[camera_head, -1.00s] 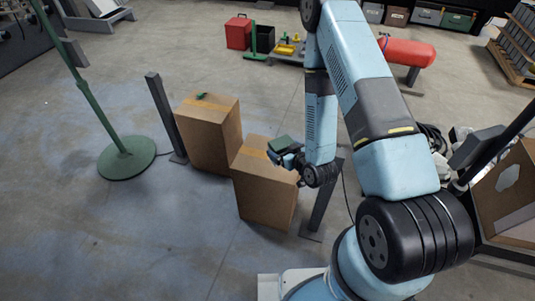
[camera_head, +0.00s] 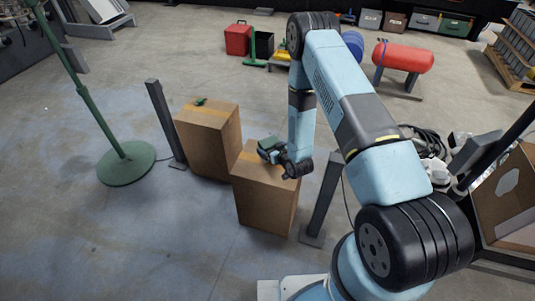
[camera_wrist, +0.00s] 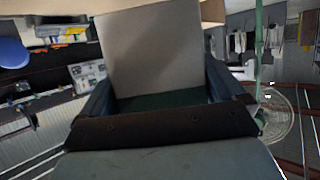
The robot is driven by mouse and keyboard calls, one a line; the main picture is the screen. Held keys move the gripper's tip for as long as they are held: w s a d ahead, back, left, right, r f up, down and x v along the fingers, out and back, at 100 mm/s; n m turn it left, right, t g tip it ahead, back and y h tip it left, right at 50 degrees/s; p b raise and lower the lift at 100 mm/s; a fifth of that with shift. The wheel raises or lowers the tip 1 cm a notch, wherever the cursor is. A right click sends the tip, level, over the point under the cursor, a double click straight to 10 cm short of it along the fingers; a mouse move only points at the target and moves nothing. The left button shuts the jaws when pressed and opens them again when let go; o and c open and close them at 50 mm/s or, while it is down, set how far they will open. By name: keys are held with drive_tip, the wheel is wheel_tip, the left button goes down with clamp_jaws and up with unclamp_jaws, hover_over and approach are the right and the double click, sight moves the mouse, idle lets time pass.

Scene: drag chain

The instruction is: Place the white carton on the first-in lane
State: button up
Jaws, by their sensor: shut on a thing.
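The white carton (camera_wrist: 150,48) shows in the wrist view as a pale grey-white block between the two dark fingers of my gripper (camera_wrist: 155,92). My gripper is shut on it. In the head view my gripper (camera_head: 268,151) appears over the top of the right-hand brown carton (camera_head: 263,195). The white carton cannot be made out there; my gripper or the brown carton hides it. I cannot tell how high it is held. No lane marking can be made out.
Another brown carton (camera_head: 208,142) stands to the left with a small green item on top. Dark posts (camera_head: 165,122) (camera_head: 322,200) flank the cartons. A green stand (camera_head: 126,165) is at left. A red tank (camera_head: 402,57) lies behind. The floor at front left is clear.

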drive_tip(key=shift+w+f, duration=0.15)
drive_tip(key=shift+f, duration=1.55)
drive_tip(key=shift+f, duration=0.1)
drive_tip(key=o, duration=0.9)
drive_tip(key=v, duration=1.2)
